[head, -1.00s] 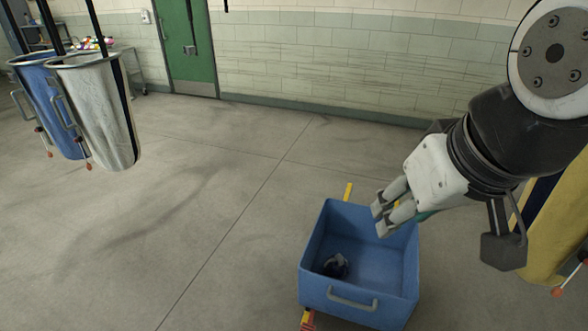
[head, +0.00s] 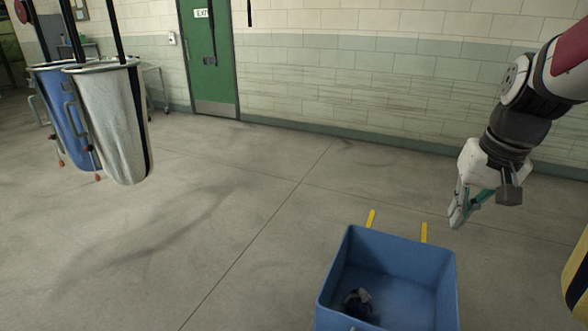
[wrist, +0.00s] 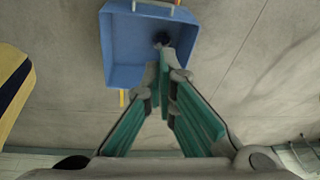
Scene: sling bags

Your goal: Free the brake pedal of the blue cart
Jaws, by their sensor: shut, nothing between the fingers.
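The blue cart (head: 385,250) is an open-topped bin at the bottom of the head view, its near side cut off by the frame. It also shows at the top of the wrist view (wrist: 120,65), with a grey handle (wrist: 150,9) on one side. A small dark bundle (head: 358,303) lies inside it. No brake pedal can be made out in either current view. My gripper (head: 456,222) has its fingers together and empty, pointing down, above and beyond the cart's far right corner in the head view, apart from it.
Two yellow bars (head: 371,218) (head: 424,233) stick out past the cart's far side. A yellow bag (head: 577,275) is at the right edge. A silver bag (head: 112,125) and a blue bag (head: 68,115) hang at left. The floor between is clear.

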